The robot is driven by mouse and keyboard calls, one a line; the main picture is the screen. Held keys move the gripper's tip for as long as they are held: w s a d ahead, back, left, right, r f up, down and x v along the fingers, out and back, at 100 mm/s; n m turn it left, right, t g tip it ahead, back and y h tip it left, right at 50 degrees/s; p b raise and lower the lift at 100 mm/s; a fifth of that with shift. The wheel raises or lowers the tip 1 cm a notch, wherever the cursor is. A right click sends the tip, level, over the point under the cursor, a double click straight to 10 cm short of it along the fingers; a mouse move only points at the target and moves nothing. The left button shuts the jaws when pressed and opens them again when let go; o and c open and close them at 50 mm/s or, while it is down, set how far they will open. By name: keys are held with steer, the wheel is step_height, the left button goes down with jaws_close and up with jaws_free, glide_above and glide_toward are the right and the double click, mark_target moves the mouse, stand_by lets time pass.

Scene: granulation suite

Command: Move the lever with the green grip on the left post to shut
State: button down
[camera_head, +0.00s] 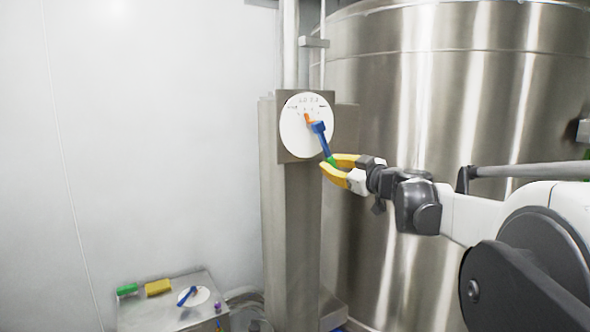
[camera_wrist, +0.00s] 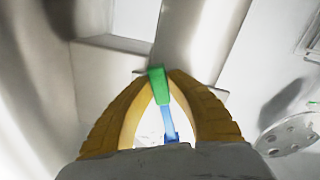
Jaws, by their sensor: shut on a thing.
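The lever (camera_head: 325,143) is a blue bar on a round white dial (camera_head: 293,138), fixed to a plate on the steel post. It slants down and right from its hub, and an orange pointer (camera_head: 308,119) shows at the upper left of the hub. My gripper (camera_head: 328,166), with yellow fingers, is shut on the green grip at the lever's lower end. In the wrist view the green grip (camera_wrist: 158,85) sits between the fingertips, with the blue bar (camera_wrist: 169,125) behind it. The dial's small markings are too small to read.
A large steel tank (camera_head: 420,100) stands right behind the post and my arm. A low steel box (camera_head: 160,315) at the lower left carries another white dial with a blue lever (camera_head: 187,296), a green object (camera_head: 127,290) and a yellow block (camera_head: 158,287). The white wall at left is clear.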

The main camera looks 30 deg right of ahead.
steer(key=shift+d+r+n, duration=0.35)
steer(key=shift+d+n, duration=0.2)
steer(key=shift+n, duration=0.05)
steer(key=shift+d+r+n, duration=0.3)
steer(key=shift+d+n, duration=0.2)
steer(key=shift+n, duration=0.1)
steer(key=shift+w+d+r+n+p, duration=0.1)
steer(key=shift+d+r+n+p, duration=0.45)
steer(key=shift+n, duration=0.45)
steer(key=shift+d+r, duration=0.1)
steer(key=shift+d, duration=0.05)
steer(key=c, duration=1.3)
jaws_free()
steer(key=s, duration=1.2)
steer(key=shift+d, duration=0.25)
